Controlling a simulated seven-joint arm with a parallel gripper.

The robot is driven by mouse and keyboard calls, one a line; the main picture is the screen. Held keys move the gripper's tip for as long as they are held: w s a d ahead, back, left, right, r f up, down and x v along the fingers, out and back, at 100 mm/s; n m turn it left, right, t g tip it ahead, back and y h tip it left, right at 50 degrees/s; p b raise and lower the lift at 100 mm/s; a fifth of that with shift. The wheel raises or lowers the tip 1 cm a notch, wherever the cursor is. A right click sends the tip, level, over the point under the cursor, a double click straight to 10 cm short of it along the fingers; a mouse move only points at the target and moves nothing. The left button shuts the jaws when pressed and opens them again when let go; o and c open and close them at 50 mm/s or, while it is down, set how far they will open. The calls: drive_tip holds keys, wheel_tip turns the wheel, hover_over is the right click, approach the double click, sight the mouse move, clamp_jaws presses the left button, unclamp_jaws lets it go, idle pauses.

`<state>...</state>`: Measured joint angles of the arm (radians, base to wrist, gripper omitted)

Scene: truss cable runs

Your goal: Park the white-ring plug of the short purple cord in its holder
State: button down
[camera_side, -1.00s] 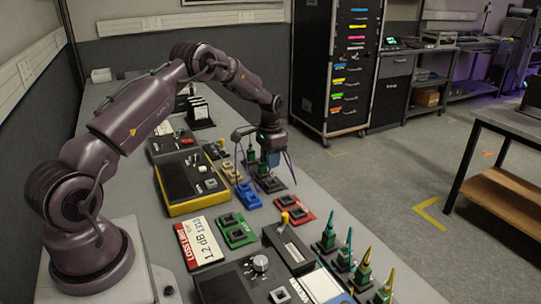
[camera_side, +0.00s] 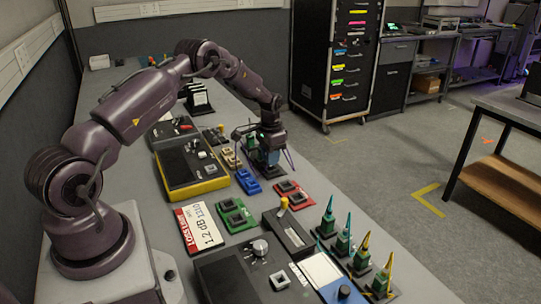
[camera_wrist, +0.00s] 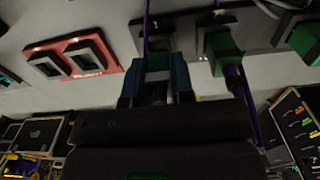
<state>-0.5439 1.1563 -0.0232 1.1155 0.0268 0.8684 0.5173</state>
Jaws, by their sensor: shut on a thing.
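My gripper (camera_wrist: 155,90) is shut on a green plug (camera_wrist: 158,61), whose body shows between the blue-grey fingers in the wrist view. A thin purple cord (camera_wrist: 146,22) runs up from it. The plug is at a dark holder (camera_wrist: 137,30); I cannot tell whether it is seated. A second green plug (camera_wrist: 222,50) stands just right of my fingers, with a purple cord (camera_wrist: 238,88) beside it. In the side view my gripper (camera_side: 268,155) is low over the dark holder, with purple cord at its side. No white ring can be made out.
A red twin-socket block (camera_side: 292,190) lies nearby, also in the wrist view (camera_wrist: 75,58). Blue (camera_side: 247,181) and green (camera_side: 235,215) blocks, a yellow-edged case (camera_side: 190,175) and several upright green plugs (camera_side: 344,236) crowd the bench. A small clear strip lies along its right edge.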

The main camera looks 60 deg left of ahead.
drive_tip(key=shift+f, duration=0.8)
idle(1.9)
drive_tip(key=c, duration=0.9)
unclamp_jaws()
drive_tip(key=shift+r, duration=0.1)
drive_tip(key=shift+r, duration=2.4)
drive_tip(key=shift+r, duration=2)
